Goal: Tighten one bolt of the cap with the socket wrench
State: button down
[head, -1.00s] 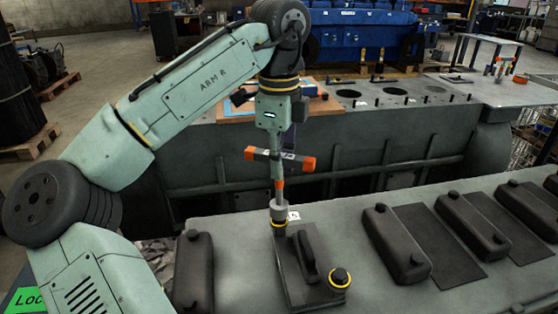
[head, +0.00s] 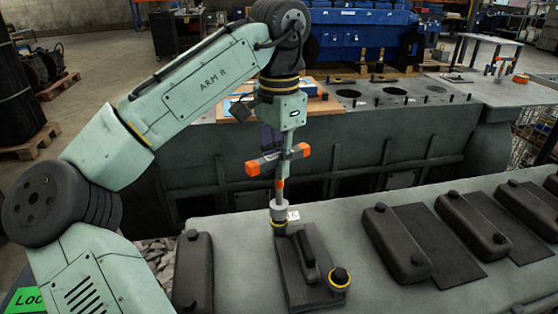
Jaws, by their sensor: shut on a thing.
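The socket wrench has an orange and black T-handle (head: 278,160) and a grey socket (head: 279,211) at its lower end. My gripper (head: 284,155) is shut on the wrench and holds it upright. The socket sits over the left bolt (head: 279,224) of the dark cap (head: 297,268), where a yellow ring shows below it. The bolt's head is hidden by the socket. The cap's other bolt (head: 340,276), black with a yellow ring, stands uncovered at its right front. The cap has a raised bar between the two bolts.
Several dark covers lie on the grey engine top, one to the left of the cap (head: 193,272) and others to the right (head: 395,243). A small white tag (head: 294,215) is beside the socket. Behind stands a second engine block (head: 340,140) with round bores.

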jog(key=shift+n, duration=0.7)
